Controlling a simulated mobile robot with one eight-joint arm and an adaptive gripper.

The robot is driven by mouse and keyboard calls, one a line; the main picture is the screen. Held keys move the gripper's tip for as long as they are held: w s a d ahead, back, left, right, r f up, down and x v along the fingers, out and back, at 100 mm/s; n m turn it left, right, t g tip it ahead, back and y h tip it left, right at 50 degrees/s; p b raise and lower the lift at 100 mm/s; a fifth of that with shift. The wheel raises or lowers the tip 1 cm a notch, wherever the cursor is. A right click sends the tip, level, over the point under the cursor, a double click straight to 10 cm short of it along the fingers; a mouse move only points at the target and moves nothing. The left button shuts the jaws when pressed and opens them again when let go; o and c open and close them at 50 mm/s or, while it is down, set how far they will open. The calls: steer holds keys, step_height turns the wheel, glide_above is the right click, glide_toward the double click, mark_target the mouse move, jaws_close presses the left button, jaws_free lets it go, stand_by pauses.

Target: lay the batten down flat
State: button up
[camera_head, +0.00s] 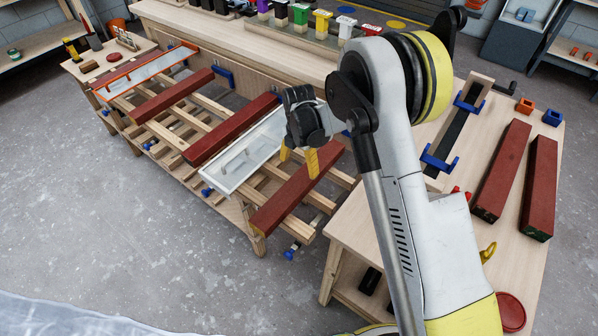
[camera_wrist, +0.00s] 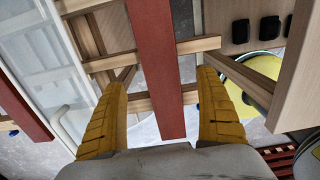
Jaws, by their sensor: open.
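A dark red batten (camera_head: 290,197) lies across the pale wooden slats of the low rack, at its right end. It looks flat on them. My gripper (camera_head: 298,158) is over this batten with its yellow fingers pointing down. In the wrist view the batten (camera_wrist: 156,60) runs between the two fingers, and my gripper (camera_wrist: 163,85) is open with a gap on each side of it. I cannot tell how high the fingertips are above the slats. More red battens lie on the rack, one in the middle (camera_head: 230,130) and one farther left (camera_head: 172,96).
A white tray (camera_head: 207,179) lies on the rack beside the batten. Two red battens (camera_head: 503,170) (camera_head: 540,185) lie on the right bench (camera_head: 345,222), near a blue-clamped dark bar (camera_head: 452,135). Coloured pots (camera_head: 322,22) line the back bench. An orange-edged frame (camera_head: 118,83) is at the far left.

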steer(key=s+d+r+m+t, duration=0.1)
steer(key=s+d+r+m, duration=0.25)
steer(key=r, duration=0.45)
steer(key=s+d+r+m+t, duration=0.1)
steer(key=s+d+r+m, duration=0.15)
steer(key=r+m, duration=0.4)
steer(key=s+d+r+m+t, duration=0.1)
steer(key=s+d+r+m, duration=0.2)
steer(key=r, duration=0.6)
steer(key=s+d+r+m+t, duration=0.2)
steer(key=s+d+m, duration=0.2)
steer(key=s+m, duration=0.3)
steer(key=s+d+r+m+t, duration=0.2)
steer(key=s+d+m, duration=0.3)
steer(key=s+m, duration=0.3)
steer(key=shift+s+r, duration=0.2)
steer(key=shift+s, duration=1.4)
steer(key=shift+d, duration=0.1)
